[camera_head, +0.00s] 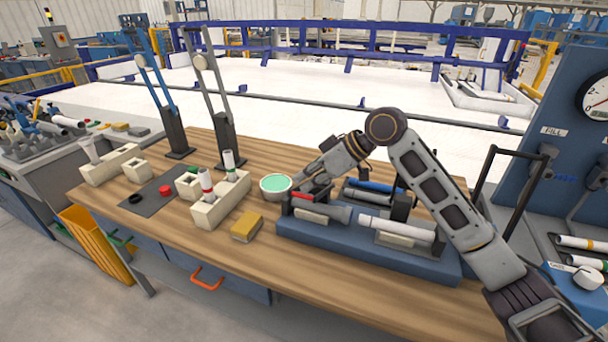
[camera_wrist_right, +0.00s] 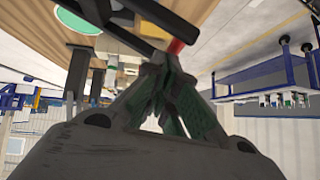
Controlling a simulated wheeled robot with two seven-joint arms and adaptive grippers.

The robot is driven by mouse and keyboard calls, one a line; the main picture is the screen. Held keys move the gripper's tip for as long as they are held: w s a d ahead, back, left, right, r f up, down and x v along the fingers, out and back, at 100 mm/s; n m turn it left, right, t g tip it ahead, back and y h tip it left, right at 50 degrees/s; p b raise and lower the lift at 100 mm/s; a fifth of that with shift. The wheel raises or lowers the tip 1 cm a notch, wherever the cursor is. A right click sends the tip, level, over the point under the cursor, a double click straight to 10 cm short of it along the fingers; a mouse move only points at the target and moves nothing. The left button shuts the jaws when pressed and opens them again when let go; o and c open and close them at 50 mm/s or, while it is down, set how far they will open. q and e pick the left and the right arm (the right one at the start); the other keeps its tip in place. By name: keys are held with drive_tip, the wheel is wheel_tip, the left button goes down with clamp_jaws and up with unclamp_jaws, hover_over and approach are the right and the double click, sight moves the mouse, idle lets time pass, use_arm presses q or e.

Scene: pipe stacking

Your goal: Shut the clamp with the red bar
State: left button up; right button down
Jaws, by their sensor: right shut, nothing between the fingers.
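The blue pipe fixture (camera_head: 365,254) sits on the wooden bench with its clamps and pipes. The clamp's red bar (camera_head: 302,196) shows low at the fixture's left end, partly hidden by my right gripper. My right gripper (camera_head: 298,186) is shut and empty, with its fingertips right at the red bar. In the right wrist view, the shut fingertips (camera_wrist_right: 162,62) are close to a red piece (camera_wrist_right: 177,46) on a dark bar. I cannot tell whether they touch. A blue bar (camera_head: 376,186) lies low behind my gripper. My left gripper is not in view.
A white pipe (camera_head: 398,229) lies in the fixture's front. A green-topped round bowl (camera_head: 275,186) stands close left of my gripper. A yellow sponge (camera_head: 246,227) and cream blocks (camera_head: 210,213) holding upright pipes stand further left. A tall dark frame (camera_head: 508,150) rises at right.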

drive_tip(key=shift+s+f+t, duration=0.4)
drive_tip(key=shift+s+f, duration=0.05)
drive_tip(key=shift+f, duration=0.3)
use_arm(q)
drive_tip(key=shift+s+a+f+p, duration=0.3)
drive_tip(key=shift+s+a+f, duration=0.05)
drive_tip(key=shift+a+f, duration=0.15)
use_arm(e)
wheel_tip(320, 180, down, 6)
drive_tip(key=s+a+n+t, duration=0.1)
drive_tip(key=s+t, duration=0.1)
drive_tip(key=shift+s+h, duration=0.25)
drive_tip(key=shift+h, duration=0.05)
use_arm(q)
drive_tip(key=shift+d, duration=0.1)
use_arm(e)
drive_tip(key=shift+f, duration=0.15)
drive_tip(key=v, duration=1.2)
